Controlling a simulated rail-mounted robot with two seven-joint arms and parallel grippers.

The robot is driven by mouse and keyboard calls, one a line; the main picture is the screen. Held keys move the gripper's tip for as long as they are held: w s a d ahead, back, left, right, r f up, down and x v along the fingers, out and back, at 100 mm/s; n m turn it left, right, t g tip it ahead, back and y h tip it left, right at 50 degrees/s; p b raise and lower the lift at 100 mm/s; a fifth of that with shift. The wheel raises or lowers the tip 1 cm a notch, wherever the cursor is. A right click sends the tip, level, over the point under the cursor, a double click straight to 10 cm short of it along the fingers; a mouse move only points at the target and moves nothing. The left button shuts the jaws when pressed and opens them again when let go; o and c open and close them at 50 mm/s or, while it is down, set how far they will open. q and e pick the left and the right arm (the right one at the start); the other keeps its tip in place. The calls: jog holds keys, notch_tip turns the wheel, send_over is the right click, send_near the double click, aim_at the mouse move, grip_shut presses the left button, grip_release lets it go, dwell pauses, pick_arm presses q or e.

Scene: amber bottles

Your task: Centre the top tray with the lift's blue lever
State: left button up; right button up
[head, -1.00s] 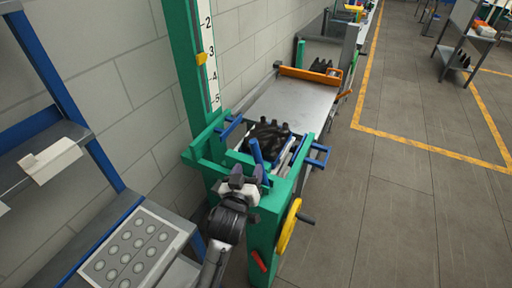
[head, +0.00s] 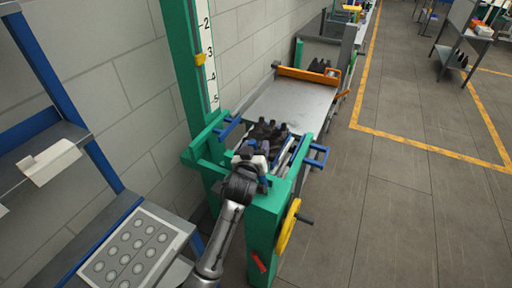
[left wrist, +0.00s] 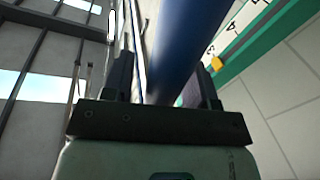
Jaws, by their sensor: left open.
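The blue lever (head: 264,147) on the green lift (head: 270,205) is mostly hidden by my left gripper in the head view. In the left wrist view the blue lever (left wrist: 187,35) is a long blue bar that runs up between the two fingers. My left gripper (head: 259,149) is open around the lever, and it also shows in the left wrist view (left wrist: 160,82). Whether a finger touches the lever I cannot tell. Dark bottles (head: 268,130) sit in the lift just beyond the gripper. The top tray under them is largely hidden. My right gripper is not in view.
A grey table (head: 292,105) with an orange bar (head: 308,76) lies beyond the lift. A yellow handwheel (head: 288,228) is on the lift's near right side. A blue shelf rack with a tray of round spots (head: 133,254) stands at left.

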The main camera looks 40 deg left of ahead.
pick_arm(q)
grip_shut()
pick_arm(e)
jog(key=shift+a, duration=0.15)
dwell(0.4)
